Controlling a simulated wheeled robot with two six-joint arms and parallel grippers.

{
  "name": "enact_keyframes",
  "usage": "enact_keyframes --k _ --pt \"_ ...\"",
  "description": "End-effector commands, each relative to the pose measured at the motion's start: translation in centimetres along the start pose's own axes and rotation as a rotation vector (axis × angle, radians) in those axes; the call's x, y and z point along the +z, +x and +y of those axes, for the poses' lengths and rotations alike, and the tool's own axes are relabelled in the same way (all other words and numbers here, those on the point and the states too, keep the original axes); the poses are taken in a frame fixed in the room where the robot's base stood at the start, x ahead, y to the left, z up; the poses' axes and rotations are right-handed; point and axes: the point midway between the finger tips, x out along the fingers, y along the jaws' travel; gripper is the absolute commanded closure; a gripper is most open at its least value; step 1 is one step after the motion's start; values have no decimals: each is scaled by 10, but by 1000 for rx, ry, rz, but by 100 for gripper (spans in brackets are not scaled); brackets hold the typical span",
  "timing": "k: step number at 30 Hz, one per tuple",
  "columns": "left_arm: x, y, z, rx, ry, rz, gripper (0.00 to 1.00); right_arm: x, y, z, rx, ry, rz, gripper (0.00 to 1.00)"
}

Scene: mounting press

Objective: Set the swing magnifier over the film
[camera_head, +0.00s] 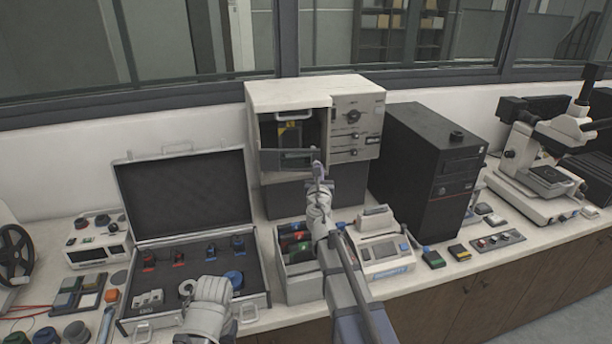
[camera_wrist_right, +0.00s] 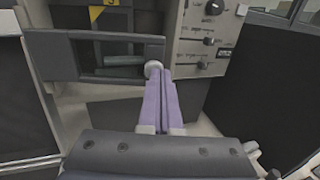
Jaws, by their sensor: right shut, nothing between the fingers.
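The mounting press (camera_head: 275,92) is a cream cabinet with an open front bay. A dark frame with a window, which looks like the swing magnifier (camera_head: 270,159), stands across the lower part of the bay; it also shows in the right wrist view (camera_wrist_right: 55,55). My right gripper (camera_head: 318,166) is shut and empty, its tips at the frame's right end. In the right wrist view the tips (camera_wrist_right: 153,70) meet a pale round end there; I cannot tell whether they touch it. I cannot make out the film. My left gripper (camera_head: 208,312) is low over the open case, its fingers unclear.
The open case (camera_head: 262,300) with small parts lies at left. A box of coloured items (camera_head: 300,290) and a white device (camera_head: 385,262) stand below the press. A black computer tower (camera_head: 410,150) stands close to its right, with a microscope (camera_head: 530,170) beyond.

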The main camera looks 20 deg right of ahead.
Motion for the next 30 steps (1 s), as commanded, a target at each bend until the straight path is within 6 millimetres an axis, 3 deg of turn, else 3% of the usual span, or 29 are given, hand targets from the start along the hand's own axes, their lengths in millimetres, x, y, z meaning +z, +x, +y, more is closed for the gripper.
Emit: enact_keyframes --k 3,12,30 --pt "0 0 0 0 0 0 50 0 20 -6 -4 0 0 100" --pt "0 0 0 0 0 0 50 0 50 -9 -3 -1 0 100" --pt "0 -1 0 0 0 0 50 0 63 -11 -5 -1 0 100"
